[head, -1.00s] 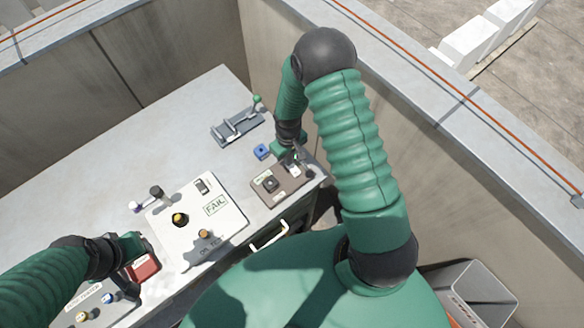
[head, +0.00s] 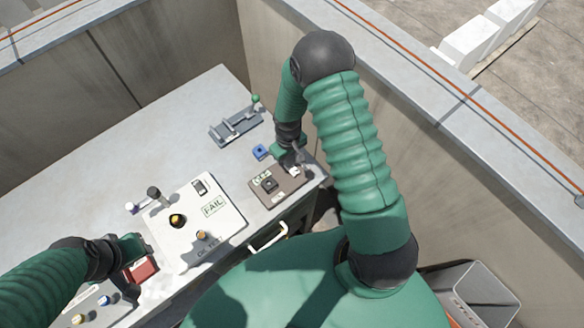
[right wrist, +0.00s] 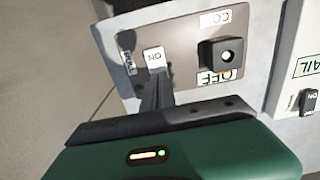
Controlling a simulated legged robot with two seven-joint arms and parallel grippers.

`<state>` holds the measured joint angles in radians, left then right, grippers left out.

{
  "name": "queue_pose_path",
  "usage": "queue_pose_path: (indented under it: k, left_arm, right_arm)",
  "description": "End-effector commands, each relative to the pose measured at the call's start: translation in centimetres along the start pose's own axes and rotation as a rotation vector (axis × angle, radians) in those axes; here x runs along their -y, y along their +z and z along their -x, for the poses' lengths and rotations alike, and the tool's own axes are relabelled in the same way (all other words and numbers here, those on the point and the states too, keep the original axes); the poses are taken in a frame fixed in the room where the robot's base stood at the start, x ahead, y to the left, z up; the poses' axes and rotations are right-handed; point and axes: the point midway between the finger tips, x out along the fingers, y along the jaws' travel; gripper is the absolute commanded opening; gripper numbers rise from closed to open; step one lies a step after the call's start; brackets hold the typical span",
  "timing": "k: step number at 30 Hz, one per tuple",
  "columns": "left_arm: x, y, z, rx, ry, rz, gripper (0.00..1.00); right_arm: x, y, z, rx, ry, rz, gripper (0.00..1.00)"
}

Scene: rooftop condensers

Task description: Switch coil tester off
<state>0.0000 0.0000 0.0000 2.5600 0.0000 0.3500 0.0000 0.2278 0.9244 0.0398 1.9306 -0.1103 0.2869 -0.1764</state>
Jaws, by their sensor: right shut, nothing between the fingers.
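A brown-grey box (head: 284,188) stands at the bench's right edge. In the right wrist view it (right wrist: 190,25) carries a white rocker switch (right wrist: 154,57) marked ON, a dark square knob (right wrist: 220,52), a green "OFF" label and a partly readable "CO" label. My right gripper (head: 297,165) is shut and empty, its tips (right wrist: 155,85) at the switch's edge; I cannot tell if they touch. A white panel (head: 225,228) with a "FAIL" display and a front label reading roughly "OIL TES" lies left of it. My left gripper (head: 132,248) is by a red block; its fingers are unclear.
A blue block (head: 260,152) and a grey fixture with a green-knobbed lever (head: 236,126) lie behind the brown box. The red block (head: 142,270) and a grey knobbed panel (head: 92,302) are at left. Concrete walls enclose the bench; its back left surface is clear.

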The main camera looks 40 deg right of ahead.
Motion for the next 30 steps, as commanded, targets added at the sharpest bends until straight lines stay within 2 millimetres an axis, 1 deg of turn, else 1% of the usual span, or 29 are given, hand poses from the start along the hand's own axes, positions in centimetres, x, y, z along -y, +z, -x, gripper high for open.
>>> queue_pose_path:
  k: [2,5,24,26,30]
  left_arm:
    - [0.0,0.0,0.1,0.000,0.000,0.000,0.36]
    - [0.0,-0.1,0.6,0.000,0.000,0.000,0.36]
    - [0.0,-1.3,5.4,0.000,0.000,0.000,0.36]
    - [0.0,-1.3,5.6,0.000,0.000,0.000,0.36]
    - [0.0,-1.3,5.4,0.000,0.000,0.000,0.36]
  right_arm:
    - [0.0,0.1,0.1,0.002,0.000,0.000,0.00]
    - [0.0,0.1,0.7,0.001,0.000,0.000,0.00]
    - [0.0,0.0,6.9,0.000,0.000,0.000,0.00]
    - [0.0,0.0,7.2,0.001,0.000,0.000,0.00]
    - [0.0,0.0,7.0,0.001,0.000,0.000,0.00]
